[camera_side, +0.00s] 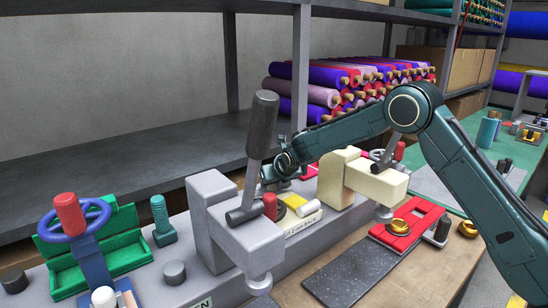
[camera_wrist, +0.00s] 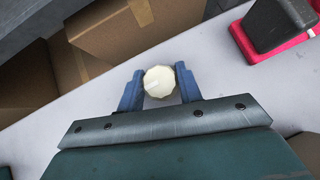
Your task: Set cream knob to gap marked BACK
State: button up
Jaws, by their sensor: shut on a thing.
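The cream knob (camera_wrist: 160,83) is a round, faceted piece with a small pale mark on its face. In the wrist view it sits between the two blue fingers of my gripper (camera_wrist: 159,86), which is shut on it. In the side view my gripper (camera_side: 282,172) is behind the grey lever press, and its fingers and the knob are largely hidden there. A pale label (camera_side: 302,228) ending in BACK is on the bench fixture just in front. The knob's exact setting against the marks cannot be read.
The grey press (camera_side: 235,225) with its tall dark lever (camera_side: 262,125) stands close in front of my gripper. A cream press (camera_side: 370,180) is to the right. A red pegged knob (camera_side: 270,206) is nearby. Cardboard boxes (camera_wrist: 110,28) show in the wrist view.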

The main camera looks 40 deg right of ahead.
jog(key=o, duration=1)
jog(key=shift+s+r, duration=0.1)
jog(key=v, duration=1.3)
jog(key=shift+s+r, duration=0.2)
